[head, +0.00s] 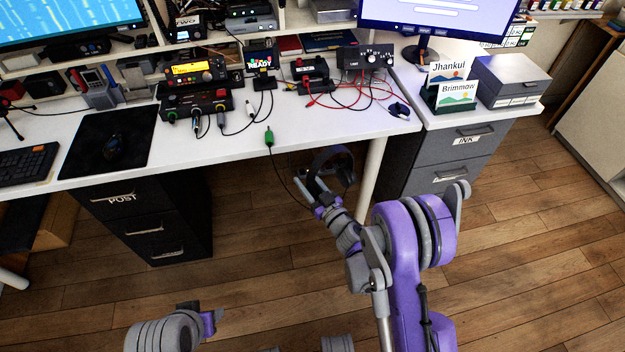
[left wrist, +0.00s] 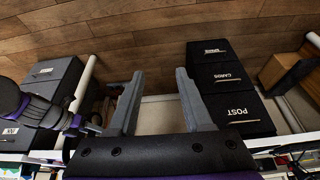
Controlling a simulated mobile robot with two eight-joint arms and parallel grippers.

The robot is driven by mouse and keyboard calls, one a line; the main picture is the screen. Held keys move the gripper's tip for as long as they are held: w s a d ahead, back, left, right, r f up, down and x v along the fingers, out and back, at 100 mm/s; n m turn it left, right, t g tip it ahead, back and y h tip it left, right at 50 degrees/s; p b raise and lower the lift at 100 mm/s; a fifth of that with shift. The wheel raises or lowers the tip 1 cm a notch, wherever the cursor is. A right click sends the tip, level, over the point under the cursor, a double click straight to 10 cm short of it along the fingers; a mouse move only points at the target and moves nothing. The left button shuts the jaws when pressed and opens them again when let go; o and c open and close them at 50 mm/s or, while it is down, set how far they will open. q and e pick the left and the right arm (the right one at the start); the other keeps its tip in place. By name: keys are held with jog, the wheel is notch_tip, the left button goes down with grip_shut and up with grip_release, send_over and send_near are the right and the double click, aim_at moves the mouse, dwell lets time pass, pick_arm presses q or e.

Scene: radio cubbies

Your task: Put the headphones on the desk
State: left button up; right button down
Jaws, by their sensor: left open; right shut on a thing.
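Dark headphones (head: 343,160) hang just off the front edge of the white desk (head: 300,128), at its right part. My right gripper (head: 312,188) is shut on the headphones, whose band arches up above the fingers. I cannot tell whether the headphones touch the desk edge. My left gripper (head: 207,320) is low at the bottom of the head view, away from the desk. The left wrist view shows its two fingers (left wrist: 160,105) wide apart with nothing between them.
A cable with a green plug (head: 268,137) hangs over the desk's front edge toward the headphones. Radios (head: 195,85) and red wires (head: 345,97) crowd the back. Black POST drawers (head: 150,220) stand below.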

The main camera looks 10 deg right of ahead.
pick_arm(q)
jog(key=shift+c, duration=0.6)
jog(key=w+d+r+n+t+h, duration=0.4)
jog(key=w+d+r+n+t, duration=0.7)
jog(key=w+d+r, duration=1.45)
jog(key=s+d+f+n+y, duration=0.3)
jog(key=d+f+n+y, duration=0.15)
jog(key=f, duration=0.55)
jog(key=x, duration=0.7)
jog(key=shift+w+d, duration=0.15)
jog(key=shift+w, duration=0.05)
pick_arm(e)
jog(key=s+a+r+n+g+y, duration=0.3)
jog(key=s+a+r+y, duration=0.1)
jog(key=r, duration=0.5)
jog(key=s+y, duration=0.1)
jog(key=s, duration=0.1)
jog(key=shift+s+a+n, duration=0.2)
jog(key=shift+s+n, duration=0.2)
